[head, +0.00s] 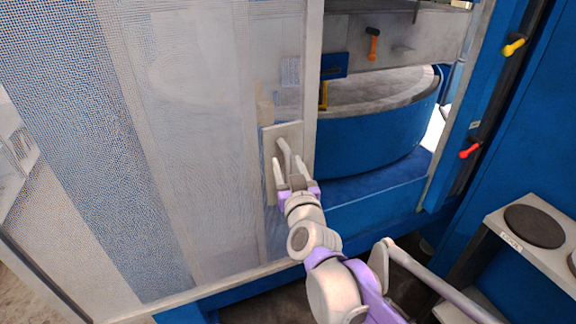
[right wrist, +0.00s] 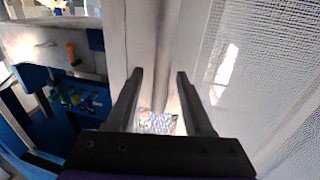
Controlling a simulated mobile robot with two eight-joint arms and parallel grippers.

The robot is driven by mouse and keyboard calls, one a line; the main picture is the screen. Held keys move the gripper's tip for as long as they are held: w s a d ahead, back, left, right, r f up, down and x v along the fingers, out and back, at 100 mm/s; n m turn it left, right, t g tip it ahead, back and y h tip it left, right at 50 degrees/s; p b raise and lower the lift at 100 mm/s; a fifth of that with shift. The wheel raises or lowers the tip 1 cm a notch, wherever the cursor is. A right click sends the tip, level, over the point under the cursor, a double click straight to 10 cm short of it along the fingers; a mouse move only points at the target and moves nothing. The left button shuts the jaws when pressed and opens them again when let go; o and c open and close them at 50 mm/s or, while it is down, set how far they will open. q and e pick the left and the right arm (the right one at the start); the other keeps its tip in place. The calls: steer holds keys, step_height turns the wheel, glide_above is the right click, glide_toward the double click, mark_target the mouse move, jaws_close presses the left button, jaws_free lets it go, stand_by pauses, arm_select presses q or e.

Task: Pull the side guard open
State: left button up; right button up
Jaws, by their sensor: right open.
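The side guard (head: 190,120) is a large pale mesh panel filling the left of the head view. Its upright edge frame (head: 311,90) stands beside an opening into the blue machine. A pale handle (head: 284,148) sits on a light plate (head: 295,133) near that edge. My right gripper (head: 288,162) is open at the handle, with its fingers appearing on either side of the handle's lower part. In the right wrist view the open fingers (right wrist: 159,75) point toward the pale frame, with mesh to the right. Contact with the handle cannot be told. My left gripper is not in view.
A round blue drum (head: 370,143) shows through the opening. An orange-handled tool (head: 373,45) hangs above it. Yellow (head: 514,46) and red (head: 470,149) levers sit on the blue column at right. A grey stand with a dark round pad (head: 535,226) is at lower right.

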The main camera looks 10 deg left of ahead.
steer(key=v, duration=1)
steer(key=shift+s, duration=0.4)
steer(key=shift+d, duration=0.1)
